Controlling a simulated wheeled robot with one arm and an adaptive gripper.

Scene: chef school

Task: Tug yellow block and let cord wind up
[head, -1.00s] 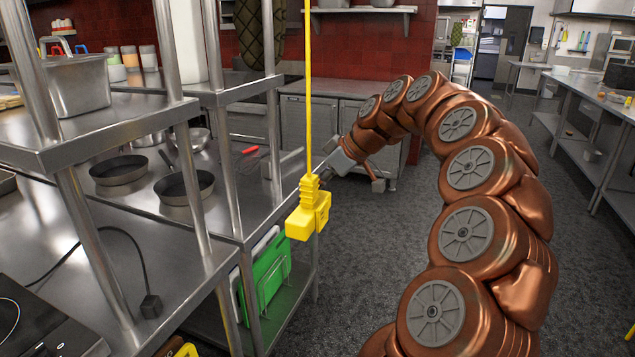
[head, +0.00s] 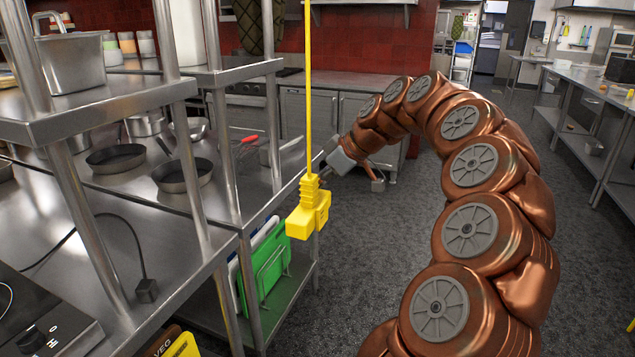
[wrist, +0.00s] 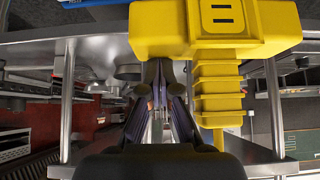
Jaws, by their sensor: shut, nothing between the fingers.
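The yellow block (head: 308,214) hangs upright on a yellow cord (head: 308,90) that runs straight up out of the head view. It hangs in front of the steel shelf's right end. My gripper (head: 330,168) is just behind and to the right of the block in the head view, and its tips are partly hidden there. In the wrist view the block (wrist: 215,30) is large and close, above and right of my gripper (wrist: 162,75). The fingers are shut and empty. I cannot tell whether they touch the block.
Steel shelving (head: 150,120) with posts and pans (head: 182,175) stands close on the left. A green board (head: 265,270) sits on the lower shelf. A counter (head: 345,85) stands behind my gripper. Grey floor (head: 400,230) is open beyond my arm.

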